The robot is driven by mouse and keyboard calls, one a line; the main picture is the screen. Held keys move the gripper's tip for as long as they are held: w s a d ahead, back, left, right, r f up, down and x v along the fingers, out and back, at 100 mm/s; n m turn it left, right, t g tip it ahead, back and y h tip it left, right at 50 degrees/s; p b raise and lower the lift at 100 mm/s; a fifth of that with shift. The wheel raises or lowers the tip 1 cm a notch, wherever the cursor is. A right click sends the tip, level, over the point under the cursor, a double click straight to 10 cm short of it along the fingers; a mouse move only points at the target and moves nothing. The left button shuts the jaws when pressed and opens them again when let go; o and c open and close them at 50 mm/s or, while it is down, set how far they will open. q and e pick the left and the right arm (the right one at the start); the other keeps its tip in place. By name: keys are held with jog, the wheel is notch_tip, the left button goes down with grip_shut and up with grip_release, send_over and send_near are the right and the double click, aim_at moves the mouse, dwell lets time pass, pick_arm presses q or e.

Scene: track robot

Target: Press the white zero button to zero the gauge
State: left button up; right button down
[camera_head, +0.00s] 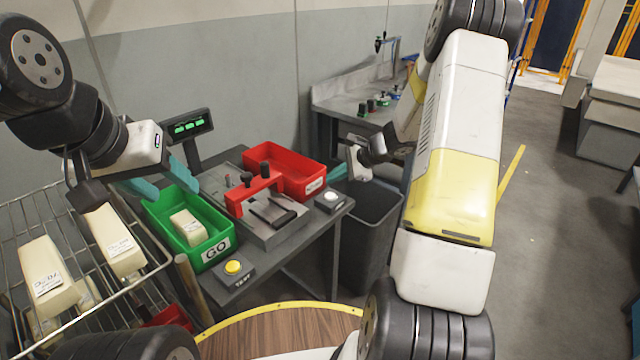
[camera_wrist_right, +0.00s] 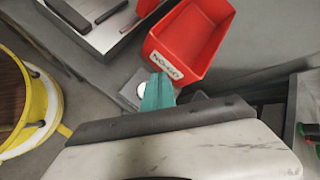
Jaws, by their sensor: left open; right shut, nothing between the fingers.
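The white zero button (camera_head: 330,196) sits on a small grey box at the table's right front corner. In the right wrist view the button (camera_wrist_right: 132,92) is partly covered by my fingers. My right gripper (camera_head: 339,172) is shut and empty, its teal fingertips close behind and above the button box; it also shows in the right wrist view (camera_wrist_right: 157,92). I cannot tell whether it touches the button. The gauge display (camera_head: 188,127) shows green digits, too small to read. My left gripper (camera_head: 166,180) is open and empty above the green bin's back left part.
A red bin (camera_head: 290,158) stands behind the button, beside the red clamp fixture (camera_head: 250,197). A green GO bin (camera_head: 161,219) holds a pale block. A yellow button (camera_head: 233,267) is at the front. A wire rack (camera_head: 30,215) with blocks is left; a dark waste bin (camera_head: 366,214) is right.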

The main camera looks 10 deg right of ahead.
aim_at(333, 196)
jog(key=shift+f, duration=1.5)
dwell(0.9)
jog(key=shift+f, duration=0.4)
jog(key=shift+f, duration=0.45)
dwell(0.5)
jog(key=shift+r, duration=0.85)
jog(key=shift+r, duration=0.1)
jog(key=shift+r, duration=2.4)
